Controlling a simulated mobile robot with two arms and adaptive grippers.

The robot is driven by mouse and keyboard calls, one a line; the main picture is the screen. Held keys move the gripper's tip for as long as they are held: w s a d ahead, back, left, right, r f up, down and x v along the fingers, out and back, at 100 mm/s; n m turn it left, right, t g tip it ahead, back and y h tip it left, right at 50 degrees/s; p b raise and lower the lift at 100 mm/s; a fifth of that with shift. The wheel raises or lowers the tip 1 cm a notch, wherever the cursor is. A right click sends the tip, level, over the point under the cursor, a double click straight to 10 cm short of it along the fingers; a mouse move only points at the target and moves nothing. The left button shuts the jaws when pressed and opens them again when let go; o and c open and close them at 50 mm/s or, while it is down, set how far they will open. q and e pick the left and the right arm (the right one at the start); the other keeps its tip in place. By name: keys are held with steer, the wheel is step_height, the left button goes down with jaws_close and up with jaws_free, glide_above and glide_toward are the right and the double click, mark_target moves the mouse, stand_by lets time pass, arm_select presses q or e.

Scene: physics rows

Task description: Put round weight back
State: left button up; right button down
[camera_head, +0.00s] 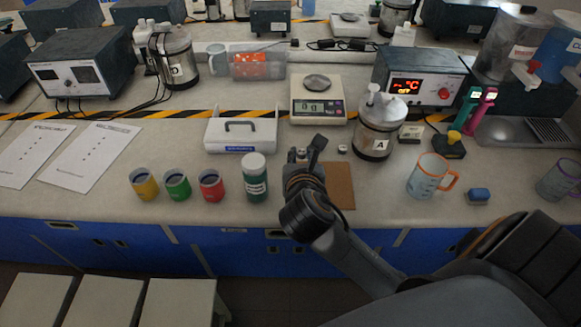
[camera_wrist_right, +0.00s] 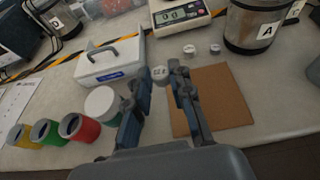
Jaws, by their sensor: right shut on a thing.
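My right gripper (camera_head: 303,155) reaches over the near bench, between the white case and the brown mat. In the right wrist view its fingers (camera_wrist_right: 158,78) are shut on a small round metal weight (camera_wrist_right: 159,73). Two more small round weights, a left one (camera_wrist_right: 190,50) and a right one (camera_wrist_right: 215,48), stand on the bench beyond the fingers. The white case (camera_head: 240,135) with a grey handle is closed, left of my gripper; it also shows in the right wrist view (camera_wrist_right: 110,65). The digital scale (camera_head: 318,112) stands behind. My left gripper is not in view.
The brown mat (camera_head: 340,187) lies right of my gripper. A green bottle (camera_head: 255,180) and yellow, green and red cups (camera_head: 211,187) stand to the left. Vessel A (camera_head: 377,135) and a clear mug (camera_head: 430,178) stand to the right.

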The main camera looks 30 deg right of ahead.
steer(key=w+d+f, duration=0.3)
steer(key=w+f, duration=0.1)
steer(key=w+d+f+b, duration=0.1)
steer(key=w+d+f, duration=0.2)
steer(key=w+f, duration=0.1)
steer(key=w+d+f+b, duration=0.1)
steer(key=w+d+f, duration=0.2)
steer(key=w+f, duration=0.1)
steer(key=shift+w, duration=0.9)
steer(key=shift+w+d+f, duration=0.1)
steer(key=shift+w+f, duration=0.2)
steer(key=shift+f, duration=0.2)
step_height(320, 180, down, 2)
steer(key=shift+f+b, duration=0.25)
steer(key=shift+b, duration=0.1)
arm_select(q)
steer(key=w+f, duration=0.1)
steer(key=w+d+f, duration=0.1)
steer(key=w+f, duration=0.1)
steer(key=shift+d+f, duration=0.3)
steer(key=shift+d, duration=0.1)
arm_select(e)
steer(key=shift+f, duration=0.3)
steer(key=shift+f, duration=0.1)
